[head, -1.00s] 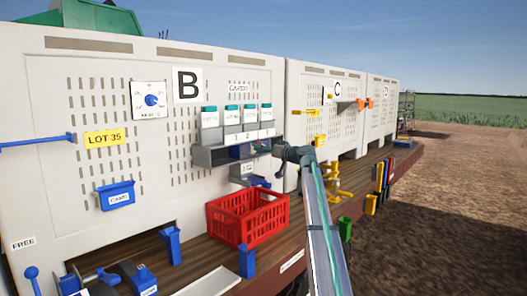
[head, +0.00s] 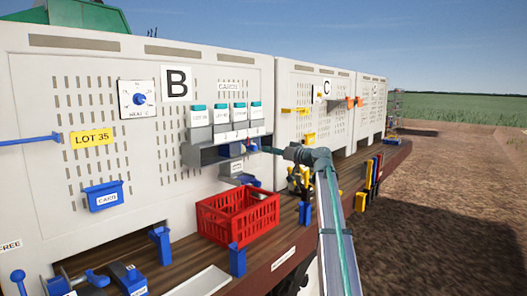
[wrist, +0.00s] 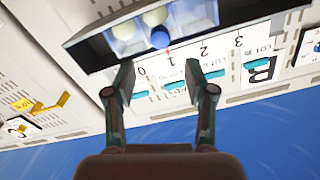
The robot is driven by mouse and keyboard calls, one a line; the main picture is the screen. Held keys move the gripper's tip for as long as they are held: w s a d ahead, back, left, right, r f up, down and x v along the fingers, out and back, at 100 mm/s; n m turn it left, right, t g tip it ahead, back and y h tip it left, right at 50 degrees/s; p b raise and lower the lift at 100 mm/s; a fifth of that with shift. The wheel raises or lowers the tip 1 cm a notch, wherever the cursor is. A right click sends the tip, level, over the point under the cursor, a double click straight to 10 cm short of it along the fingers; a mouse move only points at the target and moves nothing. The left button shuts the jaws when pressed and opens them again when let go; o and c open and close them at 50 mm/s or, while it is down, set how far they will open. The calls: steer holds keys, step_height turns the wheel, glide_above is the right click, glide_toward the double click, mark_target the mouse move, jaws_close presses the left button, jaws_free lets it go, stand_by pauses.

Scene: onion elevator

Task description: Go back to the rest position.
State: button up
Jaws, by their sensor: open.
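My gripper (head: 262,148) is at the right end of the grey shelf (head: 200,155) on panel B in the head view, small and partly hidden by my arm. In the wrist view, which looks upside down, my gripper (wrist: 160,72) has its two fingers spread apart with nothing between them. The shelf (wrist: 90,50) shows just beyond the fingertips, with pale round things (wrist: 155,15) and a blue ball-like part (wrist: 160,38) in its numbered compartments. I cannot tell whether a fingertip touches the shelf.
Several card holders (head: 220,117) with teal tops stand above the shelf. A red crate (head: 238,218) sits on the wooden deck (head: 190,250) below. Blue holders (head: 237,260) stand along the deck edge. Panel C (head: 310,100) lies to the right, with open air over the dirt ground (head: 440,220).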

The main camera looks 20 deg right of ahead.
steer(key=shift+v, duration=0.85)
